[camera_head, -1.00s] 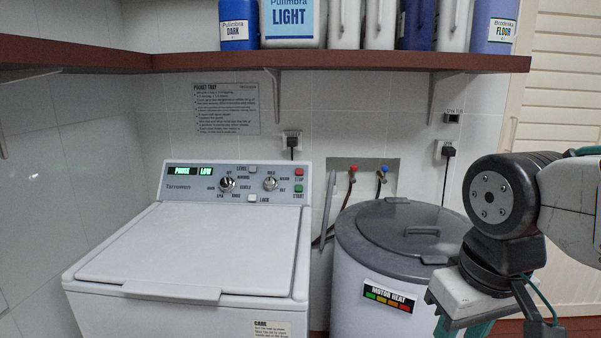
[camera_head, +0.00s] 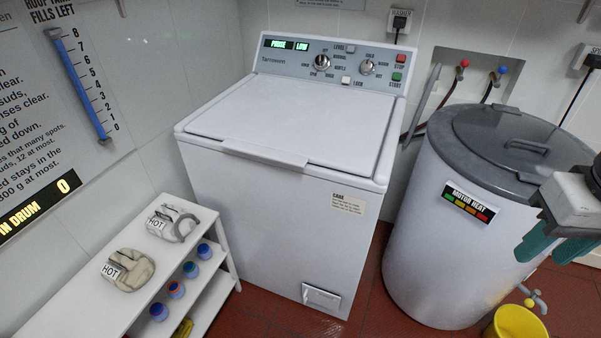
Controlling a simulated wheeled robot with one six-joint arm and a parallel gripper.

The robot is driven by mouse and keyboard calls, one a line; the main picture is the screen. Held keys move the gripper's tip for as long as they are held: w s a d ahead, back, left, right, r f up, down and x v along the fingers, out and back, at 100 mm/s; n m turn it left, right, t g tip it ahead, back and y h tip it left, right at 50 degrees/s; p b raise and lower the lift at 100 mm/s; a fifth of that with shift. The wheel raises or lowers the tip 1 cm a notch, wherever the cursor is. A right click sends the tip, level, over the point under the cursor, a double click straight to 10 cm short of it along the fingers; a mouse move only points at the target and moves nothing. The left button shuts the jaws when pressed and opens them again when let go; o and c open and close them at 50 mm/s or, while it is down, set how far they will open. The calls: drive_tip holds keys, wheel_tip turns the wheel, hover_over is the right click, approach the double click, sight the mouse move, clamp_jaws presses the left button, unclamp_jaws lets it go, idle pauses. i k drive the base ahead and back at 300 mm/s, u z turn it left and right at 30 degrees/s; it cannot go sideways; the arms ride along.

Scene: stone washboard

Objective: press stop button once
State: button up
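The red STOP button (camera_head: 401,58) sits at the upper right end of the control panel (camera_head: 316,75) on the white washing machine (camera_head: 290,195). The green START button (camera_head: 397,77) is just below it. The panel's lit displays read PAUSE (camera_head: 278,44) and LOW (camera_head: 302,46). My gripper (camera_head: 555,248) is at the right edge, in front of the grey-lidded drum unit, well to the right of and below the STOP button in the picture. Its teal fingers point down, apart, with nothing seen between them. Nothing covers the button.
The drum unit (camera_head: 420,240) with a MOTOR HEAT gauge stands right of the washer. A yellow bucket (camera_head: 518,322) is on the floor by its tap. A white shelf (camera_head: 85,308) with HOT-labelled items stands at lower left. The washer's closed lid is clear.

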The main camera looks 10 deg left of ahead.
sight(401, 58)
drive_tip(key=z, duration=0.4)
drive_tip(key=i, duration=0.8)
drive_tip(key=u, duration=0.5)
